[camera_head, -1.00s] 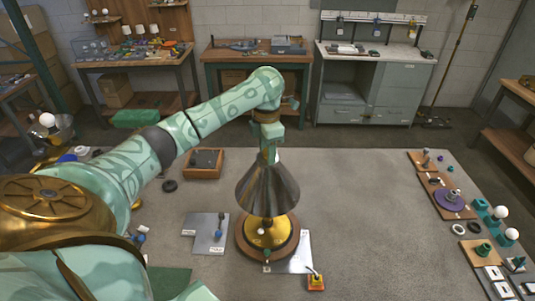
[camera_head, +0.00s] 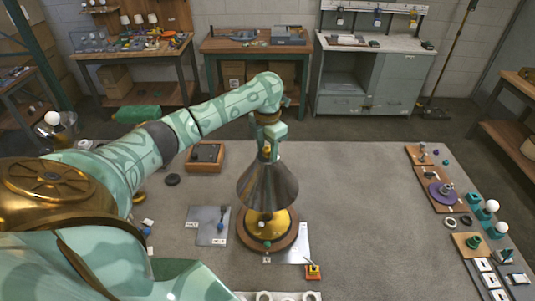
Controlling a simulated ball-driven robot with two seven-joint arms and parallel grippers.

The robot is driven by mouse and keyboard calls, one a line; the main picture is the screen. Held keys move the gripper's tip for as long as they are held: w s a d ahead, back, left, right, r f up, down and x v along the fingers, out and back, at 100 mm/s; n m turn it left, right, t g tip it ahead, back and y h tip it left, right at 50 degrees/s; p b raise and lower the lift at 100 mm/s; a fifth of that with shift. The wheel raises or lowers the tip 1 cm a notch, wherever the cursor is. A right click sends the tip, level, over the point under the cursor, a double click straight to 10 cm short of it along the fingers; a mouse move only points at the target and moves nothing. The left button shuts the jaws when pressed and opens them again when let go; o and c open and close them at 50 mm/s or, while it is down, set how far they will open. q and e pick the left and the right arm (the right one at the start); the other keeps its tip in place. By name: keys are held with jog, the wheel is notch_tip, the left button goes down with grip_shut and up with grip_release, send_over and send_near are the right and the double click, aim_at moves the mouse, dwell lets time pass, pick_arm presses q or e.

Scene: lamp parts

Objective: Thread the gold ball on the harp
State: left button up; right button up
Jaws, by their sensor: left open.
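The lamp stands upright on the table with a dark metal cone shade (camera_head: 267,187) over a gold base (camera_head: 266,226) on a round wooden plinth (camera_head: 241,238). A small gold piece, which looks like the gold ball (camera_head: 267,152), shows at the shade's top. The harp is hidden by the shade. My left gripper (camera_head: 269,153) points down over the shade's top, open, with its fingers around or beside the gold piece. Whether they touch it is too small to tell. My right gripper is not in view.
A grey plate (camera_head: 208,222) with small parts lies left of the lamp, and a white sheet (camera_head: 298,243) lies to its right. A wooden tray (camera_head: 205,157) is behind left. Boards with parts line the right edge; the centre-right table is clear.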

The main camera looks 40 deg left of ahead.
pick_arm(q)
jog(key=shift+r+n+p, duration=0.15)
jog(key=shift+n+p, duration=1.65)
jog(key=shift+p, duration=0.5)
jog(key=shift+n+p, duration=1.25)
jog(key=shift+n, duration=0.05)
jog(key=n, duration=0.2)
jog(key=shift+n, duration=0.3)
jog(key=n, duration=0.4)
grip_shut()
jog(key=m, duration=0.3)
jog(key=shift+f+m+b, duration=0.2)
jog(key=shift+m+b, duration=0.1)
jog(key=shift+m, duration=0.1)
jog(key=m, duration=0.2)
jog(key=shift+m, duration=0.4)
